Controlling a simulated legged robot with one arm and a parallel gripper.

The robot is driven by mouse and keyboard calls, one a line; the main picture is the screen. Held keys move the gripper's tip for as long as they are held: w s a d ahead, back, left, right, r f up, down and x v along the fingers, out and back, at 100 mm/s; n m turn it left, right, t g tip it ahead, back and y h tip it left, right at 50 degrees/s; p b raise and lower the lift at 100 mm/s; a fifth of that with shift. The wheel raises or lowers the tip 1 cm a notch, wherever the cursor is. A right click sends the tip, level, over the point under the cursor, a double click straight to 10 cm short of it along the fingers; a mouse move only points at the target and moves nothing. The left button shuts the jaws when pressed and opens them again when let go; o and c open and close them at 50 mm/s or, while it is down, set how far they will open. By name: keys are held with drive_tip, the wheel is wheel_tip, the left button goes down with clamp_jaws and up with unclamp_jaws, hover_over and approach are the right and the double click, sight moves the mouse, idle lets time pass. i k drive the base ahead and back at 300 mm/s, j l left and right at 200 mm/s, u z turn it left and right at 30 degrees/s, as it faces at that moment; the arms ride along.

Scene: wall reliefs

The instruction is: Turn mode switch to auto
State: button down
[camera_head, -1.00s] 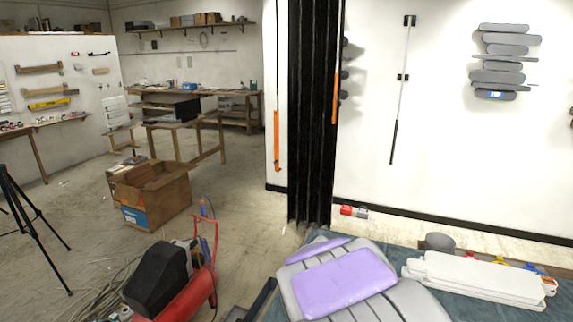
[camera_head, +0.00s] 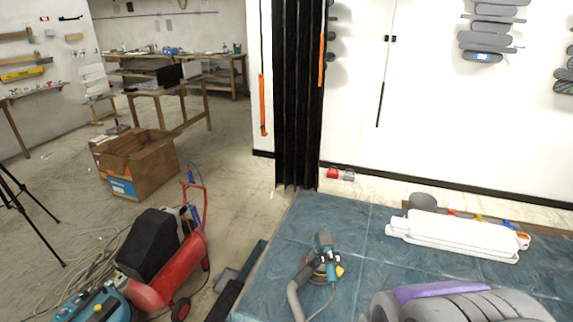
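No switch marked auto can be made out. A teal and black machine (camera_head: 75,305) is cut off by the bottom left edge. A small yellow, knob-like part (camera_head: 98,308) shows on its top; I cannot tell whether it is the mode switch, or how it is set. A teal power tool (camera_head: 325,262) with a grey hose stands on the blue-green worktop (camera_head: 350,228). My gripper is not in view.
A red compressor (camera_head: 165,270) stands on the floor, with loose cables to its left. A cardboard box (camera_head: 150,165) and tripod are farther back. A grey ribbed shape with purple (camera_head: 460,305) covers the worktop's near right; I cannot tell what it is.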

sight(84, 296)
drive_tip(key=u, duration=1.8)
drive_tip(key=j+u, duration=0.15)
drive_tip(key=u, duration=0.25)
drive_tip(key=j+u, duration=0.1)
drive_tip(key=u, duration=0.3)
drive_tip(key=j+u, duration=0.15)
drive_tip(key=u, duration=0.3)
drive_tip(key=i+j+u, duration=0.15)
drive_tip(key=u, duration=0.2)
drive_tip(key=i+j+u, duration=0.1)
drive_tip(key=u, duration=0.3)
drive_tip(key=i+l+z, duration=0.1)
drive_tip(key=i+z, duration=0.25)
drive_tip(key=i, duration=0.3)
drive_tip(key=i+j+z, duration=0.1)
drive_tip(key=i+z, duration=0.25)
drive_tip(key=i, duration=0.25)
drive_tip(key=i+z, duration=0.25)
drive_tip(key=i, duration=0.25)
drive_tip(key=i+z, duration=0.25)
drive_tip(key=i, duration=0.2)
drive_tip(key=i+j+z, duration=0.25)
drive_tip(key=i, duration=0.25)
drive_tip(key=i+j+z, duration=0.25)
drive_tip(key=i, duration=0.2)
drive_tip(key=l, duration=0.1)
